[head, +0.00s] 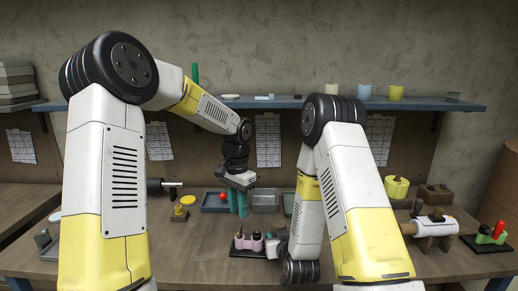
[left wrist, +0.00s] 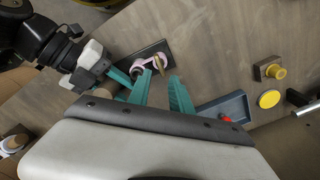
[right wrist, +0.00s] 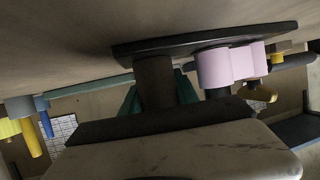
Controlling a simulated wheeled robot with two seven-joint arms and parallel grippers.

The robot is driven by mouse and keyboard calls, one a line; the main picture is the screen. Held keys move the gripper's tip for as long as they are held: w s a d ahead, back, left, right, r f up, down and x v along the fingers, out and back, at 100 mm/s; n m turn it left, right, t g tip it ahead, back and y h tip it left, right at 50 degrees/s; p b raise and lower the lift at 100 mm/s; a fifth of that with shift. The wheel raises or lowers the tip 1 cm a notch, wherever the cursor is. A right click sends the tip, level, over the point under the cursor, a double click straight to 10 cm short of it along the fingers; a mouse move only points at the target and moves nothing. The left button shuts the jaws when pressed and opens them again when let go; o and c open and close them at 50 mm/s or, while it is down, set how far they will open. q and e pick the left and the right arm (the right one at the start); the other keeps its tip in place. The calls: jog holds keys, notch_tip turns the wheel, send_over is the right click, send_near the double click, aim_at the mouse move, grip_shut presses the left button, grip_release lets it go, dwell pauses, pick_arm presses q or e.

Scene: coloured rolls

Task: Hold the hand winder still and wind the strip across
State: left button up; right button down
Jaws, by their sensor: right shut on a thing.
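The hand winder stands on a dark base plate (head: 240,251) on the bench, with pink-lilac rolls (head: 256,242) and a tan crank part (left wrist: 158,63). My left gripper (head: 238,205) hangs above the winder, its teal fingers pointing down. In the left wrist view its fingers (left wrist: 163,77) are apart with nothing between them. My right gripper (right wrist: 158,98) is low at the winder's right side, shut on a dark upright block (right wrist: 153,78) on the base, beside the lilac roll (right wrist: 228,65). The strip cannot be made out clearly.
Behind stand a blue tray (head: 214,207) with a red ball and a grey tray (head: 265,207). A roller on a stand (head: 433,228) and a red-and-green item (head: 491,235) are right. A shelf (head: 280,103) runs above.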

aim_at(239, 229)
pick_arm(q)
jog(key=n, duration=0.6)
jog(key=shift+r, duration=0.15)
jog(key=shift+n, duration=0.4)
jog(key=shift+f, duration=3.5)
grip_shut()
